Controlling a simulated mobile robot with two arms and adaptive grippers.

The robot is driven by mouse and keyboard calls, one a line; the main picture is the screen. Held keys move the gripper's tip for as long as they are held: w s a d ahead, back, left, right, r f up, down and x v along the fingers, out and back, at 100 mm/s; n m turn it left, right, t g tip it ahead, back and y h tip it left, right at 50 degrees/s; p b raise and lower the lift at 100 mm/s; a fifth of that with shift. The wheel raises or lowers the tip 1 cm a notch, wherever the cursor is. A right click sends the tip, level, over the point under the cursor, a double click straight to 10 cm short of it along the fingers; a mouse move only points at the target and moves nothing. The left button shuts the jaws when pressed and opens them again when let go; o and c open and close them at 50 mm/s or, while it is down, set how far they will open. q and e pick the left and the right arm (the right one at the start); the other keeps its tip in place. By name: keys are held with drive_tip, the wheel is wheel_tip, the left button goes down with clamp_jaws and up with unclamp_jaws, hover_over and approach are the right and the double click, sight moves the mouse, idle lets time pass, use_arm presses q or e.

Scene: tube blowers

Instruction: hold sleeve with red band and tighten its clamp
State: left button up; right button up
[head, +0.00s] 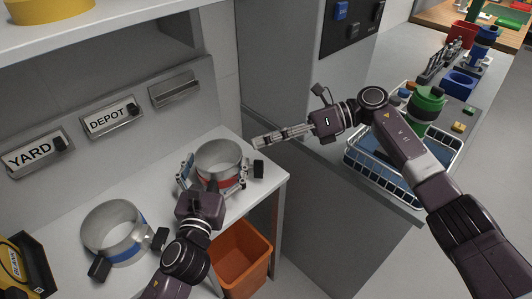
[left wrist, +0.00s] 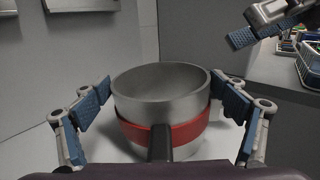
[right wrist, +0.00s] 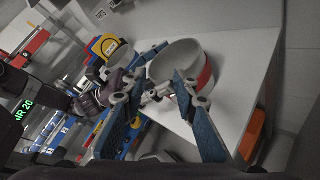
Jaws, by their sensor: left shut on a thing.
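The sleeve with the red band (head: 220,158) is a grey metal ring standing upright on the white counter. Its red band (left wrist: 190,135) runs around its lower part, and it also shows in the right wrist view (right wrist: 172,62). My left gripper (head: 213,172) is shut on this sleeve, with a blue-padded finger on each side. A black block (head: 258,167) sticks out at the sleeve's right, and a black bar (left wrist: 160,141) at its near side; I cannot tell which is the clamp's screw. My right gripper (head: 256,142) is open and empty, above and right of the sleeve, apart from it.
A sleeve with a blue band (head: 113,230) and black knobs stands to the left on the counter (head: 158,178). An orange bin (head: 241,258) stands below the counter edge. YARD and DEPOT plates (head: 110,116) are on the back panel. A wire basket (head: 385,178) stands at right.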

drive_tip(key=shift+r, duration=0.5)
drive_tip(key=n+h, duration=0.4)
drive_tip(key=h, duration=0.1)
approach(256, 169)
drive_tip(key=shift+t, duration=0.4)
drive_tip(key=x, duration=0.7)
drive_tip(key=shift+s+f, duration=0.1)
drive_tip(key=shift+f, duration=0.4)
drive_tip(key=shift+c, duration=0.4)
clamp_jaws()
